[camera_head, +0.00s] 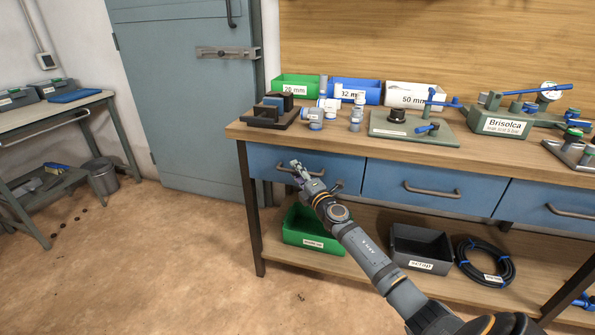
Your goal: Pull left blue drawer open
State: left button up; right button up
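The left blue drawer (262,157) is under the wooden workbench top, at its left end. Its front looks flush with the bench, so it appears closed. Its dark bar handle (284,169) is partly hidden behind my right gripper. My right gripper (299,168) is in front of that handle, its arm coming up from the lower right. The fingertips overlap the handle in the picture. I cannot tell whether they touch it or how far apart the fingers are. My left gripper is not in view.
Two more blue drawers, middle (385,187) and right (530,204), sit alongside. The bench top (345,140) carries fittings, a green plate (408,128) and bins. The lower shelf holds a green bin (310,237), a grey bin (420,247) and coiled black hose (485,262). Floor at left is mostly clear.

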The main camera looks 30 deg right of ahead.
grip_shut()
dwell(0.3)
